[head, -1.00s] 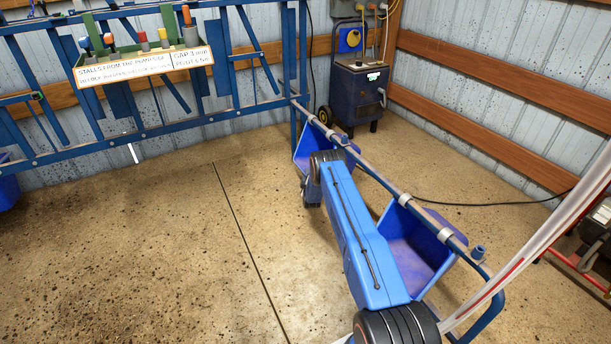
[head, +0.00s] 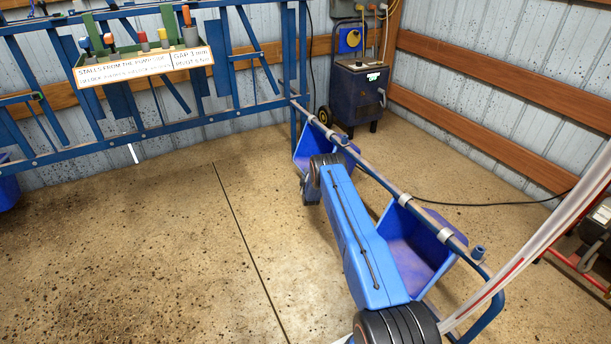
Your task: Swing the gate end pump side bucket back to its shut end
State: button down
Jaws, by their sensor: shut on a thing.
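The far blue bucket (head: 307,150) hangs from the long rail (head: 372,172) at its gate end. I take it for the gate end pump side bucket. My gripper (head: 306,187) is at its near lower edge, at the end of my blue arm. My wrist hides the fingertips and part of the bucket. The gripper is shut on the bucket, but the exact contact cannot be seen. The near blue bucket (head: 415,250) hangs farther down the same rail, its open purple-blue inside showing beside my arm.
A blue gate (head: 150,130) with a sign (head: 140,67) and tool tray stands at the back left. A dark blue wheeled machine (head: 357,92) stands behind the rail. A black cable (head: 480,203) lies on the floor at right. The concrete floor at left is clear.

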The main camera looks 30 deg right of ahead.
jog(key=a+r+m+g+y, duration=0.25)
jog(key=a+r+m, duration=0.25)
jog(key=a+r, duration=0.8)
jog(key=a+r+m+y, duration=0.2)
jog(key=a+r, duration=0.1)
jog(key=r, duration=0.4)
jog(key=a+r+m+y, duration=0.1)
jog(key=a+r+m, duration=0.1)
jog(key=a+r, duration=0.2)
jog(key=shift+s+a+r+m+y, duration=0.3)
jog(key=shift+s+r+y, duration=0.1)
jog(key=shift+r, duration=0.95)
jog(key=shift+r, duration=0.1)
jog(key=c, duration=1.7)
grip_release()
jog(key=shift+a+r, duration=0.1)
jog(key=shift+r, duration=0.05)
jog(key=shift+o, duration=0.2)
jog(key=shift+d+t, duration=0.2)
jog(key=shift+t, duration=0.05)
